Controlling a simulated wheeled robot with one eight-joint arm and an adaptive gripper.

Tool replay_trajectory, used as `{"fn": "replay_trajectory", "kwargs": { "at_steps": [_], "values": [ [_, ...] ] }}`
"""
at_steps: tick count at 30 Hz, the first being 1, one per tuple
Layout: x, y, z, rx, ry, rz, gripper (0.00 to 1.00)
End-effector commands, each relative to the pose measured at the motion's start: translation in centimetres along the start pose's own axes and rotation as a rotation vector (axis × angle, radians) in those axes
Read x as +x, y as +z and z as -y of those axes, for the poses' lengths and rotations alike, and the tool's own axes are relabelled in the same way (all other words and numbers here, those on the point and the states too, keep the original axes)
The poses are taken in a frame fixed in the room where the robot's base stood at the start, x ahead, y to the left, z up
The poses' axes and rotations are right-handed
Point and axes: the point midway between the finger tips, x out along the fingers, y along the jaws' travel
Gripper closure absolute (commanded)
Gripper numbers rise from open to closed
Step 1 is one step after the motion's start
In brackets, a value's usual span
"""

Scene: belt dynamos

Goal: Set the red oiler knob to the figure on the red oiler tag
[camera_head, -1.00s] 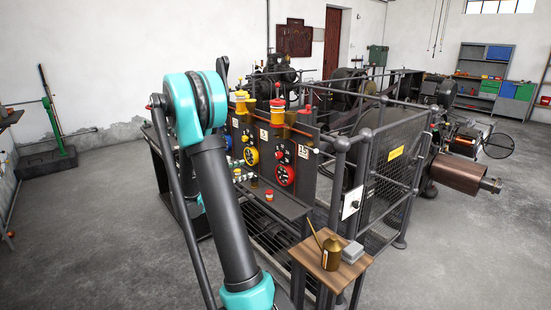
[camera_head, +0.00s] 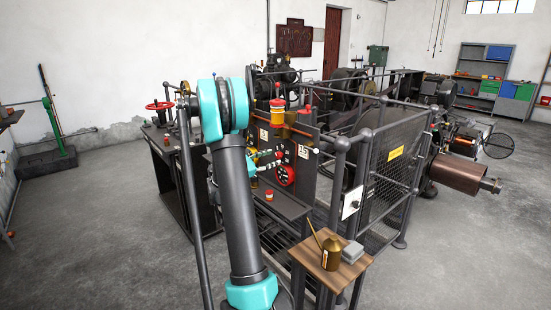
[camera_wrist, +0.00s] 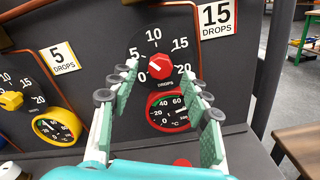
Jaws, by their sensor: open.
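The red oiler knob (camera_wrist: 160,67) sits at the centre of a black dial marked 5, 10, 15 and 20 in the wrist view. A white mark shows on its left part; its exact reading is unclear. The red oiler tag (camera_wrist: 216,20), at upper right of the dial, reads 15 DROPS; it also shows in the head view (camera_head: 303,152). My gripper (camera_wrist: 166,74) is open, with its fingers apart on either side of the knob in the picture and no contact visible. The left finger covers the dial's lower left.
A red-rimmed gauge (camera_wrist: 168,110) lies just below the knob. To the left are a yellow knob (camera_wrist: 12,101), a yellow gauge (camera_wrist: 57,127) and a tag reading 5 DROPS (camera_wrist: 62,58). A small wooden table (camera_head: 330,268) with an oil can stands at the front right.

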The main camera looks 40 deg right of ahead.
Motion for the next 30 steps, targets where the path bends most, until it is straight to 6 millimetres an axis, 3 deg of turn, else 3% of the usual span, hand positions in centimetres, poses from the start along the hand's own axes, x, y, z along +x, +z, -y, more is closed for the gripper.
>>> {"fn": "replay_trajectory", "kwargs": {
  "at_steps": [6,17,29,30],
  "values": [
    [2.4,0.0,0.0,0.0,-0.002,0.001,0.52],
    [2.9,0.0,0.0,0.0,0.0,0.0,0.52],
    [2.9,0.0,0.0,0.0,0.0,0.0,1.0],
    [2.9,0.0,0.0,0.0,0.0,0.0,1.0]
  ]
}}
